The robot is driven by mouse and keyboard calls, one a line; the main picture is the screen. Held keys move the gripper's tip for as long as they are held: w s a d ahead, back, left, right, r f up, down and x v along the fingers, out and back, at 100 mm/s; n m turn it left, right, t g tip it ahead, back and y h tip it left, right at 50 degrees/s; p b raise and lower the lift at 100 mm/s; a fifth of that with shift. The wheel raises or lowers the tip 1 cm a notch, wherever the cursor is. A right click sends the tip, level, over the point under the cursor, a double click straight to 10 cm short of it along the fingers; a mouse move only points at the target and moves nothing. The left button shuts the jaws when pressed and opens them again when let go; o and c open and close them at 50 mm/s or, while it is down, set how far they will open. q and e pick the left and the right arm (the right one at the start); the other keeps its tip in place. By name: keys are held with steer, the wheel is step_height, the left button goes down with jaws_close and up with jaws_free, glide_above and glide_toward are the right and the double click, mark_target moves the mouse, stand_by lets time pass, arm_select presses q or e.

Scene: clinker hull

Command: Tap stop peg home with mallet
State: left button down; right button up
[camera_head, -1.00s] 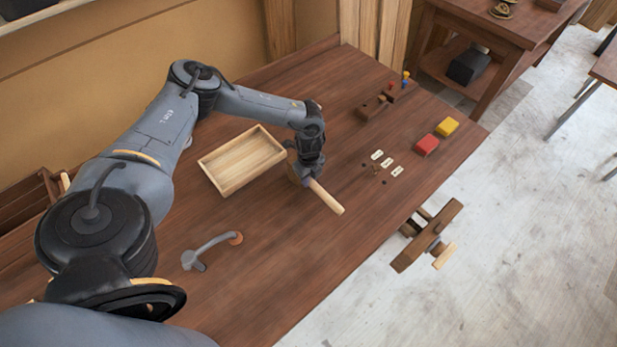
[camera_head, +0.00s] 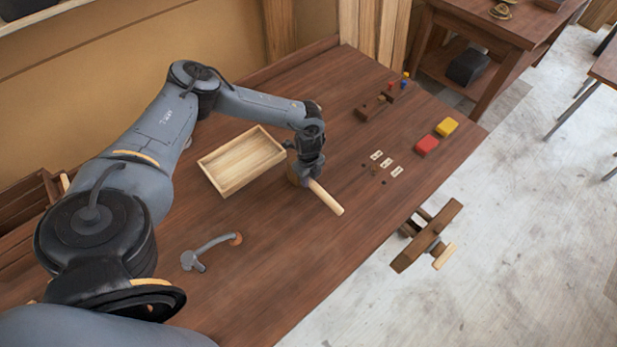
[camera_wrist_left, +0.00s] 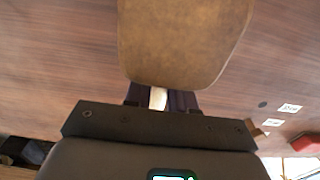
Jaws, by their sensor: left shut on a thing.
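A wooden mallet (camera_head: 328,198) lies at the middle of the bench, with its pale handle pointing to the lower right and its brown head partly hidden behind my gripper. My left gripper (camera_head: 309,178) is shut on the mallet's handle close to the head. In the left wrist view the mallet head (camera_wrist_left: 185,42) fills the top middle, beyond the fingers. A small brown peg-like piece (camera_head: 375,168) stands among dark holes beside three white labels (camera_head: 386,162); I cannot tell how deep it sits. My right gripper is not in view.
A shallow wooden tray (camera_head: 222,184) is left of the gripper. A grey curved tool (camera_head: 210,250) lies nearer. Red (camera_head: 426,145) and yellow (camera_head: 448,127) blocks sit near the right edge. A wooden block (camera_head: 376,106) is at the back; a wooden vise (camera_head: 428,236) projects from the bench edge.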

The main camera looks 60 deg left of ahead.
arm_select(q)
steer(key=shift+s+a+f, duration=0.15)
steer(key=shift+s+f, duration=0.05)
steer(key=shift+f, duration=0.05)
stand_by(0.4)
steer(key=shift+r+p, duration=0.55)
steer(key=shift+p, duration=0.1)
steer(key=shift+w+r, duration=0.1)
steer(key=shift+r, duration=0.1)
steer(key=shift+d+r+p, duration=0.1)
steer(key=shift+d+p, duration=0.1)
steer(key=shift+p, duration=0.1)
step_height(320, 180, up, 8)
steer(key=p, duration=0.8)
